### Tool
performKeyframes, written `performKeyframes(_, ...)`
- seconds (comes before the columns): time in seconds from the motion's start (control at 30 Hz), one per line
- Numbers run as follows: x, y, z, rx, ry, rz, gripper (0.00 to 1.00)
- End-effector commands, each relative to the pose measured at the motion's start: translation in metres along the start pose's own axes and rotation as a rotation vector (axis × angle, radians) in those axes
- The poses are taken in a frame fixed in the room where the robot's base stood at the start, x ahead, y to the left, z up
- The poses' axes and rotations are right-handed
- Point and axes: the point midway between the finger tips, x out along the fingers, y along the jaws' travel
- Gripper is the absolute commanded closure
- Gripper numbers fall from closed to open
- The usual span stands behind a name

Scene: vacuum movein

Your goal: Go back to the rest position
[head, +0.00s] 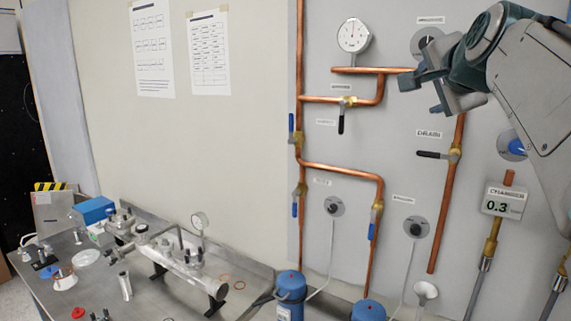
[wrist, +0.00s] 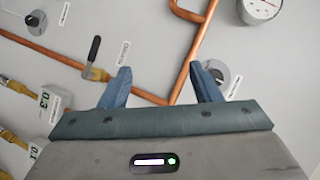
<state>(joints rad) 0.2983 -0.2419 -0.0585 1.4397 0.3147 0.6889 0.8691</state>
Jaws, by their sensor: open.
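My gripper (head: 423,90) is raised at the upper right of the head view, in front of the grey panel with copper pipes. Its jaws are apart and empty. In the wrist view my gripper (wrist: 160,88) shows two blue fingers spread wide, with a copper pipe (wrist: 190,75) behind the gap. I cannot tell how far the fingers are from that pipe. A black-handled drain valve (head: 453,155) is below the gripper in the head view, and a black-handled valve (wrist: 94,60) shows left of the fingers in the wrist view.
A pressure gauge (head: 352,35) and several valves are on the panel (head: 340,240). A display (head: 502,201) reads 0.3. Blue-topped canisters (head: 290,287) stand below. A metal bench (head: 165,300) at lower left holds a steel chamber assembly (head: 165,255) and small parts.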

Motion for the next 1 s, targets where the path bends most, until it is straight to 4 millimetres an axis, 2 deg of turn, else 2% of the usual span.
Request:
performKeyframes(0.03,0.004,0.025,0.023,-0.066,-0.047,0.051,0.43)
performKeyframes(0.17,0.007,0.089,0.078,-0.265,-0.172,0.171,0.43)
performKeyframes(0.27,0.003,0.141,0.119,-0.421,-0.279,0.25,0.43)
performKeyframes(0.4,-0.013,0.218,0.173,-0.649,-0.446,0.342,0.43)
performKeyframes(0.6,-0.052,0.324,0.233,-0.962,-0.696,0.431,0.43)
performKeyframes(0.7,-0.07,0.365,0.251,-1.079,-0.796,0.454,0.43)
performKeyframes(0.8,-0.084,0.391,0.262,-1.156,-0.866,0.466,0.43)
performKeyframes(0.9,-0.09,0.404,0.265,-1.195,-0.9,0.471,0.43)
performKeyframes(1.0,-0.092,0.408,0.266,-1.206,-0.911,0.472,0.43)
